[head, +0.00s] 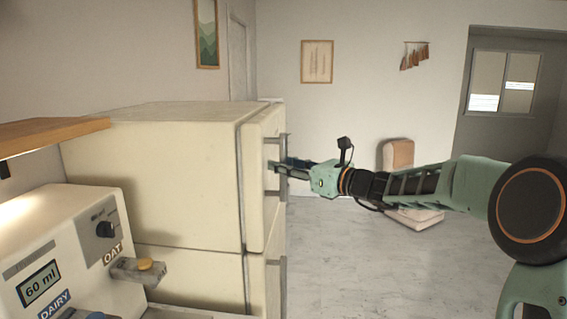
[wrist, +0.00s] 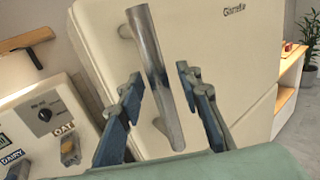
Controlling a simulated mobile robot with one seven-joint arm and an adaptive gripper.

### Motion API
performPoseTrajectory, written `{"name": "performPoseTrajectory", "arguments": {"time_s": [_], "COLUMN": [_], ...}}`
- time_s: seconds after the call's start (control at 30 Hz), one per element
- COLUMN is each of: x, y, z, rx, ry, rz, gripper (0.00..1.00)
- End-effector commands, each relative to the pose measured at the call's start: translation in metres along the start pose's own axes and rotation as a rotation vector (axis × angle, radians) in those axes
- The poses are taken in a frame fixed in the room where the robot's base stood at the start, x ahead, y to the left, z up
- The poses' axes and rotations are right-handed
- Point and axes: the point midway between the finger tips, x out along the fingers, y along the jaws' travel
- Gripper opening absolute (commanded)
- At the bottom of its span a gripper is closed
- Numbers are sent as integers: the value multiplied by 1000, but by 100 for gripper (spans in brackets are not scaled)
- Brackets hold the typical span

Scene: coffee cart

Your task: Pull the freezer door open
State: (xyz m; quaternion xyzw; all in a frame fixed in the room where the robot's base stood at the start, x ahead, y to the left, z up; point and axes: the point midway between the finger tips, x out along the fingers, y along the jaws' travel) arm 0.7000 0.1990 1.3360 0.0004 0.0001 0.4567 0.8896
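A cream fridge-freezer (head: 160,165) stands on the left in the head view. Its upper door (head: 262,185) looks shut against the body, with a dark seam between them. A vertical metal bar handle (wrist: 152,55) is on the upper door, and it also shows from the side in the head view (head: 285,143). My gripper (wrist: 160,76) is open, with one blue finger on each side of the bar. Both fingers look apart from the bar. In the head view my gripper (head: 281,168) is at the handle, reaching in from the right.
The lower door (head: 262,285) has its own handle. A coffee machine (head: 75,240) with OAT and DAIRY labels stands at the front left, below a wooden shelf (head: 50,133). A cushioned chair (head: 397,155) is behind my arm. The grey floor (head: 360,270) beside the fridge is clear.

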Motion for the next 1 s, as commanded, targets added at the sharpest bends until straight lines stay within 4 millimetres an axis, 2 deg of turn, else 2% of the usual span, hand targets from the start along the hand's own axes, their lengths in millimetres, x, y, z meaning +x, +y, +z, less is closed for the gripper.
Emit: {"name": "performPoseTrajectory", "arguments": {"time_s": [0.3,0.6,1.0], "x": [3,3,2], "y": [0,0,0], "z": [0,0,0], "rx": [-1,-1,-1], "ry": [0,1,1], "rz": [0,0,0], "gripper": [33,0,0]}}
